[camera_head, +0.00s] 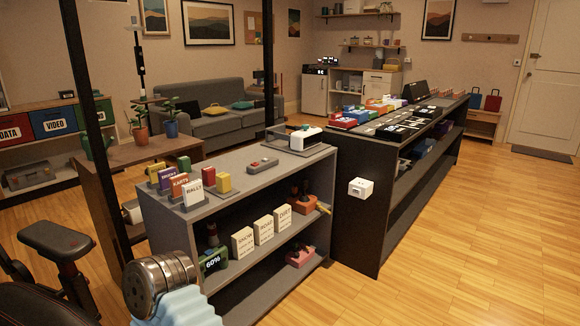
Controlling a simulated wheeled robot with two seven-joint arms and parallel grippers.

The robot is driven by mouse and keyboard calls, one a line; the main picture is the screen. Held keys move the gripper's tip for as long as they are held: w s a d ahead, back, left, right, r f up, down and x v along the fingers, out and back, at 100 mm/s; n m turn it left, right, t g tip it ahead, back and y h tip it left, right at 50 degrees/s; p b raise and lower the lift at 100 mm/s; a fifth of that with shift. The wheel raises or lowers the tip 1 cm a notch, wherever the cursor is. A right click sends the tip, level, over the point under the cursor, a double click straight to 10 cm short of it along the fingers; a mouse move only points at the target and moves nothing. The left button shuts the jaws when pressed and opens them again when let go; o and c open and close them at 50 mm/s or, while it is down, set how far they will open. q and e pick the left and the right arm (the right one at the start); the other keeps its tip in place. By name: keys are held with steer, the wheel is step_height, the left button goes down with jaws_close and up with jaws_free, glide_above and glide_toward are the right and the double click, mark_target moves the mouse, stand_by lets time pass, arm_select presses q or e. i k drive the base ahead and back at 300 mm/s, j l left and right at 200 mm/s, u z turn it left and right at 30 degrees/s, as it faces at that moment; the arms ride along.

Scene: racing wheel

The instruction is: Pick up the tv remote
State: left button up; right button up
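I cannot make out a tv remote for certain. A small grey device with a reddish part (262,165) lies on top of the low grey shelf unit (222,167); it is too small to tell what it is. Neither of my grippers shows in the head view.
Small game boxes (192,191) stand on the grey unit's front left, and a white device (305,137) at its back right. A long dark shelf (352,215) adjoins it. A black chair (60,250) is at lower left. Wooden floor (480,220) is clear at right.

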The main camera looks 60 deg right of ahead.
mark_target(263, 166)
steer(key=z, duration=2)
steer(key=i+l+z, duration=0.35)
steer(key=i+l, duration=0.05)
steer(key=i, duration=0.05)
